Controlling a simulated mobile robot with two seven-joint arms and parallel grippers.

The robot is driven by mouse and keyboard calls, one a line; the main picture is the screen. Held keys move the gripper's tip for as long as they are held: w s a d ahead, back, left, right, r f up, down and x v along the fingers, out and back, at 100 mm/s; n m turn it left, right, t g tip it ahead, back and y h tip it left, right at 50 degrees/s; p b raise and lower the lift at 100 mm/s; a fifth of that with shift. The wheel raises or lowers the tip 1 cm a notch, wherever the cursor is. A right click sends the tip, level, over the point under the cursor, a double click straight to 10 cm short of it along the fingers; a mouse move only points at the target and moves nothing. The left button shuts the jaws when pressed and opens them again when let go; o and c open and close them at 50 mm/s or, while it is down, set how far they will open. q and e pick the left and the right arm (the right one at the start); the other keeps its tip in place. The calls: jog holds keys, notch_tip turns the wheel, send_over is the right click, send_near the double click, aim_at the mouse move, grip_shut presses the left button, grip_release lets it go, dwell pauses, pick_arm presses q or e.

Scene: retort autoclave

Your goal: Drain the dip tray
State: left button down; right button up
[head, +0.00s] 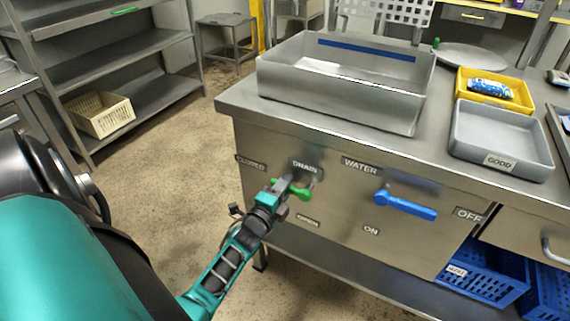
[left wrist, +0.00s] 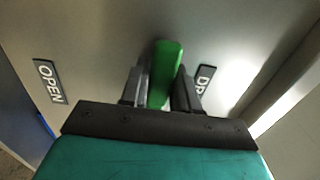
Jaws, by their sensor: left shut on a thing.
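The dip tray (head: 340,102) is a deep steel basin on the bench top, with a blue stripe inside its back wall. I cannot tell how much liquid it holds. Below it on the bench front is the green drain handle (head: 305,191), between the DRAIN label above and the OPEN label below. My left gripper (head: 284,188) is shut on the handle, which lies roughly sideways, towards the CLOSED label side. In the left wrist view the green handle (left wrist: 165,72) stands between my fingers (left wrist: 161,90), with OPEN to the left. My right gripper is out of view.
A blue water lever (head: 406,204) to the right points towards OFF. A grey tray marked GOOD (head: 499,160) and a yellow bin (head: 530,101) stand on the bench's right. A shelf rack (head: 112,65) stands at the left, with open floor between.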

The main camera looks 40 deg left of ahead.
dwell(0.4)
pick_arm(q)
jog(key=c, duration=0.9)
grip_release()
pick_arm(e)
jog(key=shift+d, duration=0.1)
